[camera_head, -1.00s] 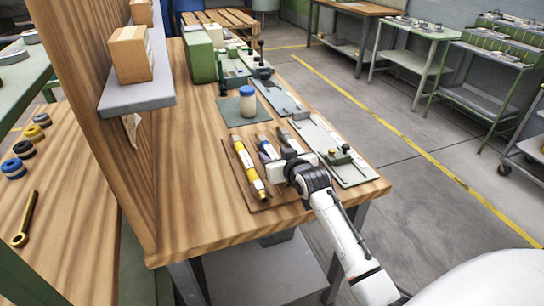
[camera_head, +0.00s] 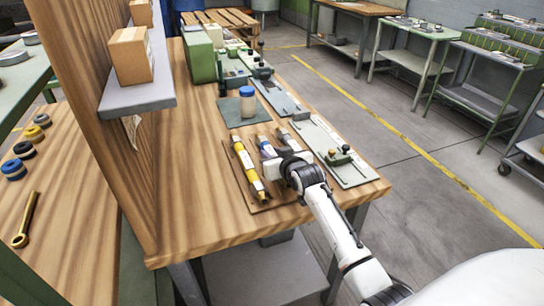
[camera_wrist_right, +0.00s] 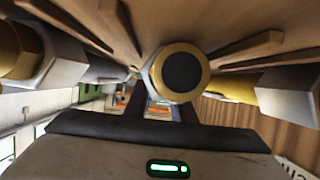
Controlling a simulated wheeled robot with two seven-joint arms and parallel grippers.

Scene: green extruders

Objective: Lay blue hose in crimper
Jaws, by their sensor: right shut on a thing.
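A blue hose (camera_head: 265,144) with light end fittings lies in the middle of a brown rack (camera_head: 231,168), between a yellow hose (camera_head: 245,160) and a grey-ended one (camera_head: 284,137). My right gripper (camera_head: 282,157) is low over the rack, shut on the blue hose; its body hides the hose's near part. In the right wrist view, a brass-ringed end with a dark centre (camera_wrist_right: 182,72) faces me in front of the fingers (camera_wrist_right: 155,110). A fixture with brass knobs (camera_head: 338,158) stands on a grey plate to the right; I cannot tell if it is the crimper. My left gripper is not in view.
A jar with a blue lid (camera_head: 247,101) stands on a green mat behind the rack. More grey-green fixtures (camera_head: 277,95) line the bench's right side. A wooden partition with a shelf (camera_head: 138,98) bounds the left. Bare bench (camera_head: 195,190) lies left of the rack.

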